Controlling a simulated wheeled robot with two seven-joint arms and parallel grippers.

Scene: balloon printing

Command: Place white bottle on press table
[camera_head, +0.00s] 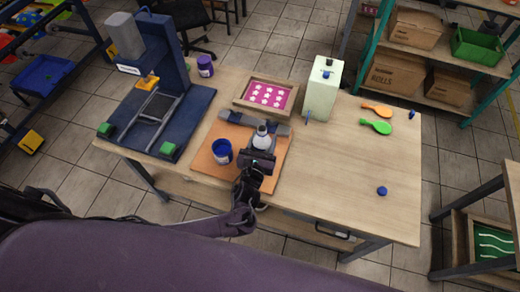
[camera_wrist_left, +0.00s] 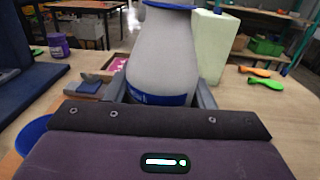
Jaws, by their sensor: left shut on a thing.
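A white bottle (camera_head: 262,139) with a blue band stands upright over the orange board (camera_head: 210,173) on the wooden table. Whether its base touches the board is hidden. My left gripper (camera_head: 260,154) is shut on it from the near side. In the left wrist view the bottle (camera_wrist_left: 163,55) fills the space between the two fingers, with a blue rim at its top and a dark blue band low down. The dark blue press (camera_head: 178,50), with its flat base and metal frame, stands at the table's left. My right gripper is not in view.
A blue cup (camera_head: 222,152) stands close left of the bottle. A framed pink print (camera_head: 268,95) lies behind. The table's right front is mostly clear.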

